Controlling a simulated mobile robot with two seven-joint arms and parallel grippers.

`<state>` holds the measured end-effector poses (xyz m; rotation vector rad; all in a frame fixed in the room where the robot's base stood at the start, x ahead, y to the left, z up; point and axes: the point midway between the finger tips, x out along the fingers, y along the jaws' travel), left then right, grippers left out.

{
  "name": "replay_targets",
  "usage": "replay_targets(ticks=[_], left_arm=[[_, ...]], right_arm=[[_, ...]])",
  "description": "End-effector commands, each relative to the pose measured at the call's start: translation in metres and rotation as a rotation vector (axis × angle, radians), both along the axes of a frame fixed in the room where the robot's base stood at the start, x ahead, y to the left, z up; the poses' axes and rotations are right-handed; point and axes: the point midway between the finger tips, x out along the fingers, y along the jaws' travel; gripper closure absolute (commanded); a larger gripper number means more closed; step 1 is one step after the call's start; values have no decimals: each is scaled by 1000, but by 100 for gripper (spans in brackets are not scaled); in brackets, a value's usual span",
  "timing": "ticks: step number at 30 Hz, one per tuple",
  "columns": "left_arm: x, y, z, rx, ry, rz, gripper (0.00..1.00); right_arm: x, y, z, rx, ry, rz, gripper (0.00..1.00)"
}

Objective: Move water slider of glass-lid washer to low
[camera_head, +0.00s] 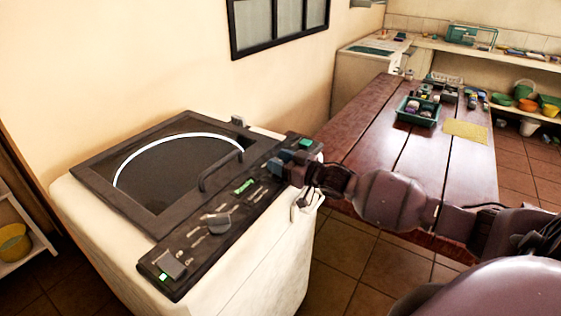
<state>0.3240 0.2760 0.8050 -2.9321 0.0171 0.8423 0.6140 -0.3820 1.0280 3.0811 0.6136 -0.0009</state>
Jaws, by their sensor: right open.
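The glass-lid washer (262,268) is a white top-loader at the left. Its dark-framed glass lid (165,172) is closed. A dark control panel (200,262) runs along the lid's right side, with grey knobs, pale slots, a green display (243,186) and a green button (306,143). Labels are too small to read, so I cannot tell which control is the water slider or its setting. My right gripper (287,167) is open over the panel's far end. Blue-grey blocks show at its tips; I cannot tell fingers from slider there, or whether they touch. My left gripper is out of view.
A lid handle (221,170) stands up close to the panel. A wooden table (365,142) is to the right, with a green tray (418,112) and a yellow cloth (466,130) at its far end. Another white machine (366,70) stands behind. Tiled floor lies between washer and table.

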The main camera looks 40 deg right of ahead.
Motion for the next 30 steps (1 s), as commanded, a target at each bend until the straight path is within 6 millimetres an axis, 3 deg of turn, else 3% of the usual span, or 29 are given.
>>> replay_targets(ticks=[2,10,20,30], left_arm=[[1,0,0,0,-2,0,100],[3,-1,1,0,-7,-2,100],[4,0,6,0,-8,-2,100],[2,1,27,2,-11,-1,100]], right_arm=[[0,0,0,0,0,0,58],[0,0,0,0,0,0,100],[-2,4,1,1,-1,0,100],[-13,31,2,3,-1,0,100]])
